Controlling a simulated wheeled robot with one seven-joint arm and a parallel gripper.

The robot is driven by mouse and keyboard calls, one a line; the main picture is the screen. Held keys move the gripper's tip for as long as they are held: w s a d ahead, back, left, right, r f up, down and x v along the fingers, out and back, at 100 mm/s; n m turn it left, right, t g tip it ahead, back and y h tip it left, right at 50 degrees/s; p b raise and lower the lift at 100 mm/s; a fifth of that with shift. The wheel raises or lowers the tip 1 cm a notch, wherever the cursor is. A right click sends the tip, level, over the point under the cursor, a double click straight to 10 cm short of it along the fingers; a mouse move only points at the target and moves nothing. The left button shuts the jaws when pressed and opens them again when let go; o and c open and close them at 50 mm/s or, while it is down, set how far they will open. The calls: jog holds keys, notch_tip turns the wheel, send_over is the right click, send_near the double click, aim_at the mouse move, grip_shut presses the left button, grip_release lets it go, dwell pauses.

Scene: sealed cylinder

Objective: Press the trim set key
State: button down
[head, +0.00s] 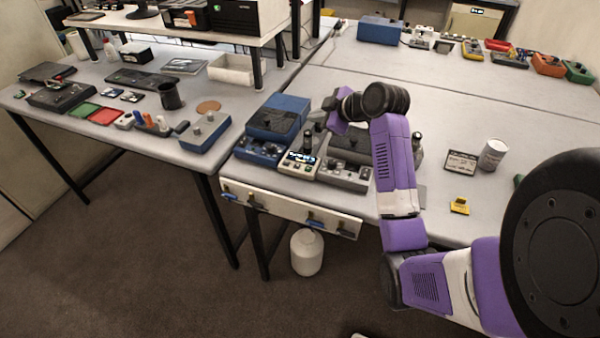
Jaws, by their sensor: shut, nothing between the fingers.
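Several small control boxes stand in a cluster at the near left corner of the right-hand table. A pale box with a lit display (299,164) sits between a blue box with knobs (260,151) and a grey box with knobs (344,175). The keys are too small to read, so I cannot tell which one is the trim set key. My gripper (316,121) is small in view at the end of my purple arm, above the back of the cluster. It is shut and empty. I cannot tell its exact height over the boxes.
A larger blue case (279,117) stands behind the cluster, close to my gripper. A white can (492,154), a dark-framed card (461,162) and a yellow item (460,206) lie to the right. A white jug (306,252) stands below.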

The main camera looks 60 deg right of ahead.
aim_at(311, 169)
jog(key=a+f+n, duration=0.1)
jog(key=a+f+n+y, duration=0.1)
jog(key=s+a+f+n+g+y, duration=0.1)
jog(key=a, duration=0.1)
jog(key=shift+a+f, duration=0.1)
jog(key=shift+f, duration=0.25)
jog(key=shift+f, duration=0.1)
notch_tip(311, 169, down, 9)
jog(key=b, duration=0.6)
jog(key=shift+r+b, duration=0.2)
jog(key=shift+b, duration=0.1)
dwell(1.5)
jog(key=shift+f+b, duration=0.3)
jog(key=shift+f, duration=0.15)
jog(key=shift+f, duration=0.35)
dwell(0.5)
jog(key=shift+r, duration=0.15)
dwell(0.3)
jog(key=shift+r+p, duration=0.4)
jog(key=shift+r, duration=0.25)
jog(key=shift+r, duration=0.1)
